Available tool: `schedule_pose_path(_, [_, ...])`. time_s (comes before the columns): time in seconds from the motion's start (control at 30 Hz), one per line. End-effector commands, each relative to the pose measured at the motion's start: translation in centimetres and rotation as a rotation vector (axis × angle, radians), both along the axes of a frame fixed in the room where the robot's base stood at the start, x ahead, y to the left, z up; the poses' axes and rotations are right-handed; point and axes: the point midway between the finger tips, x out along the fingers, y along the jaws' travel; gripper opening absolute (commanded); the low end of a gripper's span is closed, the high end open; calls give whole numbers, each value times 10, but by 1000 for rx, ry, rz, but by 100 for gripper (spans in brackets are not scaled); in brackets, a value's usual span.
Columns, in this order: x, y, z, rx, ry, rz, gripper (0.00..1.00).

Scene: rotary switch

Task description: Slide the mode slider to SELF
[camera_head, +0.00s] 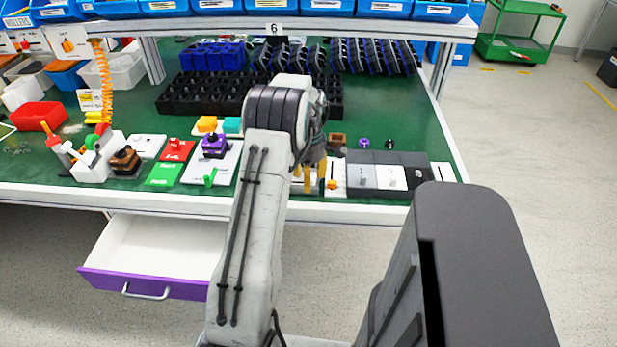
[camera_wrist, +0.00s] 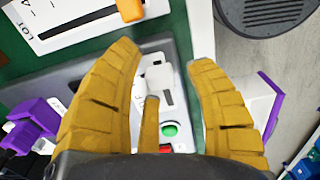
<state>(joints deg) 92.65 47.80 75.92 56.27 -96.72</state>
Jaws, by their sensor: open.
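My gripper (camera_wrist: 168,58) is open, its yellow fingers spread over a grey panel (camera_wrist: 185,60). Between the fingers sits a white block-shaped slider (camera_wrist: 159,77) in a dark slot, with a green button (camera_wrist: 170,129) and a red one (camera_wrist: 166,148) below it. I cannot tell whether any finger touches it. Its labels are hidden or too small to read, so I cannot confirm SELF. At the top of the wrist view, an orange knob (camera_wrist: 130,10) sits on a white slotted plate (camera_wrist: 87,28) marked LOT. In the head view my gripper (camera_head: 308,181) is at the table's front edge, partly behind my arm.
A purple knob (camera_head: 214,143) and red and green plates stand left. An open purple-fronted drawer (camera_head: 155,262) juts out below. Black racks (camera_head: 200,98) fill the back.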

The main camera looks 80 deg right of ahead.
Motion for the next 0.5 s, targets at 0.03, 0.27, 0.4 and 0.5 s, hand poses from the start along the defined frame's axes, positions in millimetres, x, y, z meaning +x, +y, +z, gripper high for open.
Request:
schedule_pose_path(0.03, [0, 0, 0, 0, 0, 0, 50])
schedule_pose_path(0.27, [0, 0, 0, 0, 0, 0, 36])
schedule_pose_path(0.4, [0, 0, 0, 0, 0, 0, 24])
schedule_pose_path(0.5, [0, 0, 0, 0, 0, 0, 15])
